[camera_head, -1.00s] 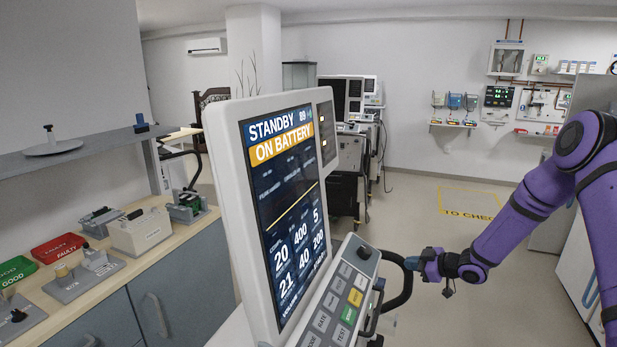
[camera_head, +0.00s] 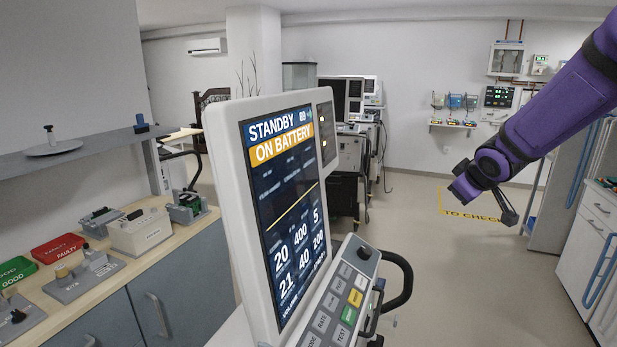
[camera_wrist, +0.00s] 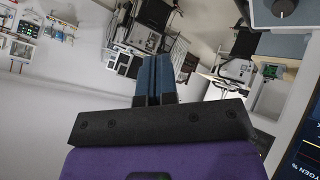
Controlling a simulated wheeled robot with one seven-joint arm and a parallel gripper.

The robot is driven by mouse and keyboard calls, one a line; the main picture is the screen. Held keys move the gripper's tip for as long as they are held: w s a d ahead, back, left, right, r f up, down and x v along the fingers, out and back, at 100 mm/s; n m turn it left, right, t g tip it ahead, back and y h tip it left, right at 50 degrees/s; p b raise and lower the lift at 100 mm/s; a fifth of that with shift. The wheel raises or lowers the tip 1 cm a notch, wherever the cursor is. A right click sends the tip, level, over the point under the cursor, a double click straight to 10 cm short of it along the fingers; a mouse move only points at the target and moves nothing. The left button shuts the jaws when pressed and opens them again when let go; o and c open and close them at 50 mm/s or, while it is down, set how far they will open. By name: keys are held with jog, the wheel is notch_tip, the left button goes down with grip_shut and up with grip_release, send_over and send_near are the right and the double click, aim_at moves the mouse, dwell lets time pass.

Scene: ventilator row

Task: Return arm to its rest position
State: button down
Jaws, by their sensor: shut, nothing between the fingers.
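My purple arm (camera_head: 560,105) reaches in from the upper right of the head view. Its wrist end (camera_head: 468,186) hangs in free air right of the ventilator, in front of the floor marking. The fingers are not clearly visible there. In the wrist view my gripper (camera_wrist: 154,78) shows two blue fingers side by side, shut and empty. The ventilator (camera_head: 215,160) fills the middle of the head view; its screen (camera_head: 285,205) reads STANDBY and ON BATTERY. Its black side handle (camera_head: 405,280) is clear of my arm.
A worktop (camera_head: 85,290) with devices and a red FAULTY tray (camera_head: 58,249) and green GOOD tray (camera_head: 15,270) is at left. Other ventilators (camera_head: 350,165) stand behind. A white cabinet (camera_head: 590,250) is at right. Open floor (camera_head: 450,290) lies between.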

jog(key=s+a+r+m+g+h, duration=0.15)
jog(key=s+r, duration=0.25)
jog(key=s, duration=0.5)
jog(key=s+r+m+g, duration=0.1)
jog(key=s+r+m, duration=0.25)
jog(key=s, duration=0.45)
jog(key=s+a+m+g+y, duration=0.1)
jog(key=s+a+y, duration=0.1)
jog(key=s, duration=1.5)
jog(key=shift+s+a+r+m, duration=0.25)
jog(key=shift+a+m, duration=0.15)
jog(key=shift+a, duration=0.5)
jog(key=shift+g+y, duration=0.25)
